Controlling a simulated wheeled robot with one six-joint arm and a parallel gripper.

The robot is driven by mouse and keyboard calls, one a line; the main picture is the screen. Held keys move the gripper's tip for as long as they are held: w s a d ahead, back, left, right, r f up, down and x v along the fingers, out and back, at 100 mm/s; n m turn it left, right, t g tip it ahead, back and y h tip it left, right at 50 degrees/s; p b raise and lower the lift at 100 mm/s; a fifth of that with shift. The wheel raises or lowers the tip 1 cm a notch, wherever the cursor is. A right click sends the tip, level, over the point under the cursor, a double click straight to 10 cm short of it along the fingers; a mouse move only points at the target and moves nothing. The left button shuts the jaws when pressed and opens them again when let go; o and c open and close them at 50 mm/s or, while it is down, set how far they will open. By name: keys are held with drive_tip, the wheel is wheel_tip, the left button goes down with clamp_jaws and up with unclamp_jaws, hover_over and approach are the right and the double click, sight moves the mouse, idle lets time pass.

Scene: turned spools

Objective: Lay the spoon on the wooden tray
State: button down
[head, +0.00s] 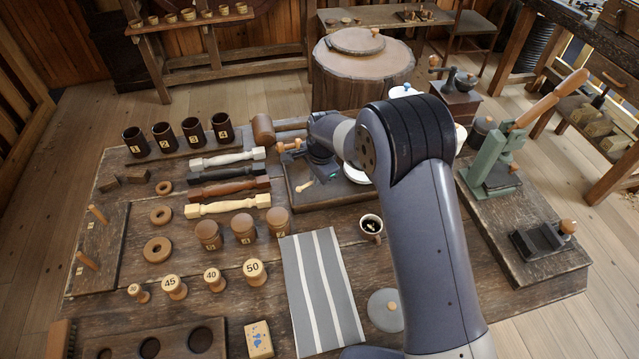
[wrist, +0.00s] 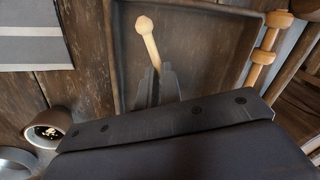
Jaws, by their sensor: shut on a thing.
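My gripper (wrist: 155,78) is shut on the handle of a pale wooden spoon (wrist: 147,38), whose round end points away from the jaws. In the head view the spoon (head: 305,186) shows just left of my gripper (head: 322,177). The dark wooden tray (wrist: 116,50) lies below the spoon, with low walls around a bare floor. It also shows in the head view (head: 312,202), partly hidden by my arm. The spoon is within the tray's outline. I cannot tell whether it touches the floor of the tray.
A mug (head: 371,227) with dark contents stands in front of the tray, near a striped cloth (head: 320,290). A mallet (head: 264,130) lies behind the tray.

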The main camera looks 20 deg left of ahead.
sight(315, 193)
drive_tip(key=shift+f+p, duration=0.3)
drive_tip(key=shift+f, duration=1.9)
drive_tip(key=shift+f, duration=0.2)
drive_tip(key=c, duration=1.6)
unclamp_jaws()
drive_tip(key=shift+r, duration=0.1)
wheel_tip(315, 193, up, 12)
drive_tip(key=s+d+b, duration=0.1)
drive_tip(key=d, duration=0.1)
drive_tip(key=shift+s, duration=0.25)
drive_tip(key=shift+o, duration=0.2)
